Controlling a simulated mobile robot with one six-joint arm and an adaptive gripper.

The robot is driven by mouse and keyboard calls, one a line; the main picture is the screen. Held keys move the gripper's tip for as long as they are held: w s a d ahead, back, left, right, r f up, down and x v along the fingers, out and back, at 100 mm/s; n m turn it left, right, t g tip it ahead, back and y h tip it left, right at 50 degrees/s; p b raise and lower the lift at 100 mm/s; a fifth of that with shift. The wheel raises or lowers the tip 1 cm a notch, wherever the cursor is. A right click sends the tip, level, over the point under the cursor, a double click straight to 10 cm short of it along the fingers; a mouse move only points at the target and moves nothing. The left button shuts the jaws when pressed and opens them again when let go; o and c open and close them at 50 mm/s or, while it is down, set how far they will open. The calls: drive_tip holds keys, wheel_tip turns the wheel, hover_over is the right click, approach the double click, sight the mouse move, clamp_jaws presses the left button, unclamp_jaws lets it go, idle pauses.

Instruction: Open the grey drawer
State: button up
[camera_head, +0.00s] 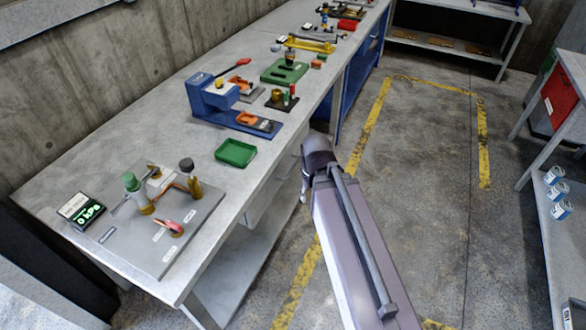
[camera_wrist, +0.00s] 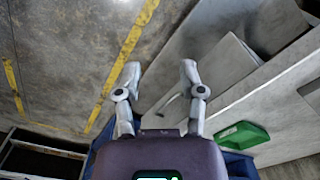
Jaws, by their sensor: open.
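A grey front (camera_head: 263,203) shows under the workbench edge, partly hidden by my arm; it looks like the grey drawer, though no handle is clear. In the wrist view, grey panels (camera_wrist: 228,68) stand below the bench edge, to the right of my fingers. My gripper (camera_wrist: 160,70) is open and empty, with its two fingers spread apart. In the head view, my gripper is mostly hidden by my arm, beside the bench's front edge. I cannot tell whether a finger touches the grey front.
The workbench carries a green tray (camera_head: 236,152), a blue press-like device (camera_head: 215,102) and a grey plate with valves (camera_head: 160,230). Yellow lines (camera_head: 368,130) mark the open concrete floor. A side table with cans (camera_head: 557,190) stands at the right.

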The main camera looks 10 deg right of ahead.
drive_tip(key=w+f+m+t+y+b, duration=0.1)
drive_tip(key=w+f+m+y+b, duration=0.1)
drive_tip(key=w+f+y+b, duration=0.4)
drive_tip(key=m+t+y+b, duration=0.55)
drive_tip(key=t+b, duration=0.25)
drive_tip(key=b, duration=1.6)
approach(293, 167)
drive_tip(key=s+d, duration=0.2)
drive_tip(key=shift+w+d+f+y, duration=0.1)
drive_tip(key=shift+d+f+y, duration=0.15)
drive_tip(key=shift+d+y, duration=0.35)
drive_tip(key=b+x, duration=0.3)
drive_tip(key=x, duration=1.1)
drive_tip(key=shift+d, duration=0.1)
